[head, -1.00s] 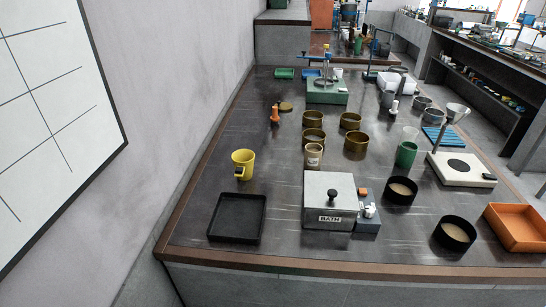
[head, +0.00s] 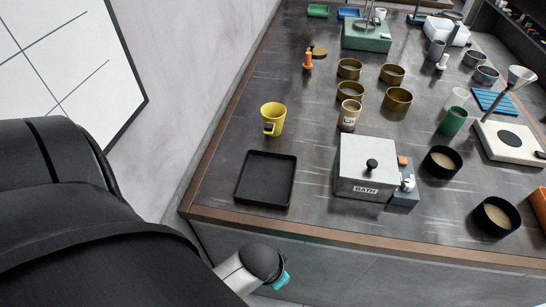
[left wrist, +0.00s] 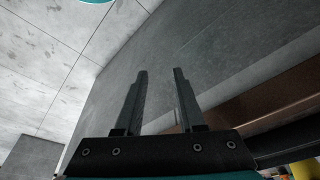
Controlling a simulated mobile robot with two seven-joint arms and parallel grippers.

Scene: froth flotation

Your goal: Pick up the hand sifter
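No object is labelled as the hand sifter. The yellow cup-shaped thing with a side handle (head: 273,118) may be it; it stands upright on the dark bench top, behind the black square tray (head: 265,179). Several brass round sieves (head: 397,102) stand further right, and I cannot tell whether one of them is meant. My left arm is low at the left, in front of the bench edge. My left gripper (left wrist: 160,72) shows two parted fingers with nothing between them in the left wrist view. My right gripper is in no view.
A grey box marked BATH (head: 366,163) stands right of the tray. Two black round pans (head: 496,216) stand near the right front. An orange-topped bottle (head: 308,60) stands further back. The bench has a brown front edge (head: 330,243); bare top lies around the yellow cup.

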